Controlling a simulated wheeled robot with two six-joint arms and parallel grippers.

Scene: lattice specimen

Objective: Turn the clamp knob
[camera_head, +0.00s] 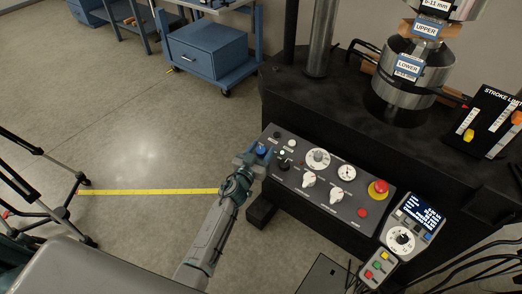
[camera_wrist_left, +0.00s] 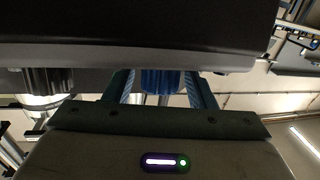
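The grey control panel (camera_head: 325,190) has a blue knob (camera_head: 262,151) at its far left end; its label is too small to read. My left gripper (camera_head: 249,158) is at this knob, with its arm coming up from below. In the left wrist view the blue knob (camera_wrist_left: 161,81) sits between the two fingers of my left gripper (camera_wrist_left: 160,88). Narrow gaps show between the knob and the fingers, so the gripper looks open around it. My right gripper is out of view.
The panel also carries white dials (camera_head: 318,158), a red emergency button (camera_head: 378,189) and small buttons. A handset with a screen (camera_head: 415,220) is at its right. The black machine (camera_head: 350,110) with a steel cylinder stands behind. Open floor (camera_head: 130,140) lies left.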

